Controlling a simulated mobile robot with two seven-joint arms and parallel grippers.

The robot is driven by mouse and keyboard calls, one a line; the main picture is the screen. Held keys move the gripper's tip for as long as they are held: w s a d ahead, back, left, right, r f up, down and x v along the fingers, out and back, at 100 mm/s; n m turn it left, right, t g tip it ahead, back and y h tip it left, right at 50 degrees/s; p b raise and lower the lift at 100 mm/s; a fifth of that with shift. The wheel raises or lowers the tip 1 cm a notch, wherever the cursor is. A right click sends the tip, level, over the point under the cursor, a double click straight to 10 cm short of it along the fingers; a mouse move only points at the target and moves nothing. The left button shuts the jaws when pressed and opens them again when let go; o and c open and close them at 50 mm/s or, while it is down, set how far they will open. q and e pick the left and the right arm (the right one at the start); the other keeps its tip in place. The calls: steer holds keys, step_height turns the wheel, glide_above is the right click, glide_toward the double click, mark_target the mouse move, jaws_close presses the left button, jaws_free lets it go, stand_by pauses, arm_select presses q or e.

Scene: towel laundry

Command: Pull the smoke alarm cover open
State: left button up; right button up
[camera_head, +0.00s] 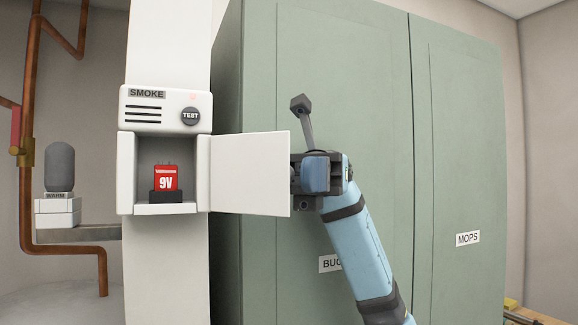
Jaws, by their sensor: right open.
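The smoke alarm (166,112) is mounted on a white pillar, with a SMOKE label and a round TEST button on its upper part. Its cover (249,172) stands swung out to the right, hinged at the right side of the box. Inside the open compartment a red 9V battery (166,178) sits upright in a black holder. My right gripper (298,174) is at the cover's free right edge; its fingers are partly hidden by the cover, and I cannot tell whether they touch it. My left gripper is not in view.
Green cabinets (461,130) with BUCKETS-like and MOPS labels stand close behind my right arm. Copper pipes (26,200) and a shelf (75,235) with a grey rounded object (60,168) are at the left.

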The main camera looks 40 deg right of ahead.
step_height(320, 180, up, 20)
steer(key=b, duration=0.1)
stand_by(0.5)
